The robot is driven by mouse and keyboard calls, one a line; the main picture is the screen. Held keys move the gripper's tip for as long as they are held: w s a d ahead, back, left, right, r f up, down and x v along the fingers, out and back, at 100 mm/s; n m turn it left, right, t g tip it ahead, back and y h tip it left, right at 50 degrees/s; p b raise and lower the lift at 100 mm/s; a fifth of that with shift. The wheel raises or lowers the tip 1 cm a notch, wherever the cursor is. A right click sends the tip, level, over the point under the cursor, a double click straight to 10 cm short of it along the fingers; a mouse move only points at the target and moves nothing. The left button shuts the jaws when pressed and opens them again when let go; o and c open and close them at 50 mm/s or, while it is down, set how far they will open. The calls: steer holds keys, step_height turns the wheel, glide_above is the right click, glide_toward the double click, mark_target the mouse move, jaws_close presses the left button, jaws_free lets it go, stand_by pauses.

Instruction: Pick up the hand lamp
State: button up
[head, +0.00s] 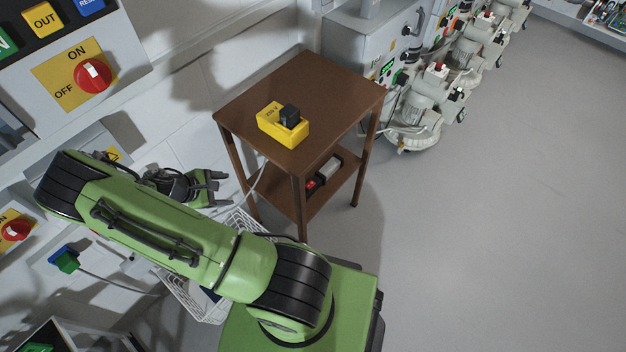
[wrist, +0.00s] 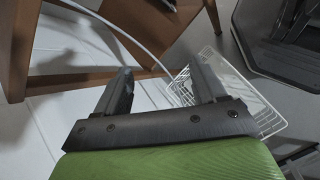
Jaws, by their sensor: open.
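I cannot tell for sure which thing is the hand lamp. A yellow block with a black part on top (head: 283,124) sits on the brown wooden table, near the middle of its top. On the table's lower shelf lies a partly hidden red and grey thing (head: 322,177). My gripper (head: 220,188) is open and empty, to the left of the table and lower in the head view. Its spread fingers also show in the wrist view (wrist: 166,65), with nothing between them. Neither candidate shows in the wrist view.
The brown table (head: 338,92) stands by the white wall. A white wire basket (head: 184,297) is below my arm; it also shows in the wrist view (wrist: 262,110). A pale cable hangs near the table. Machines (head: 420,100) stand behind. Floor at right is clear.

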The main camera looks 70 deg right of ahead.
steer(key=s+d+f+n+g+h+b, duration=0.1)
steer(key=s+d+f+n+h+b, duration=0.3)
steer(key=f, duration=0.6)
steer(key=n+h, duration=0.1)
steer(key=n, duration=0.4)
glide_toward(311, 183)
steer(key=shift+h, duration=0.3)
steer(key=b+x, duration=0.1)
steer(key=x, duration=0.1)
steer(key=b+x, duration=0.1)
steer(key=x, duration=0.1)
steer(key=shift+s+d+f, duration=0.15)
steer(key=shift+s+f, duration=0.1)
steer(key=shift+f, duration=0.2)
steer(key=b+x, duration=0.2)
steer(key=x, duration=0.3)
steer(key=shift+d+f+b, duration=0.2)
steer(key=shift+b, duration=0.2)
steer(key=shift+r, duration=0.1)
jaws_close()
steer(key=shift+r, duration=0.1)
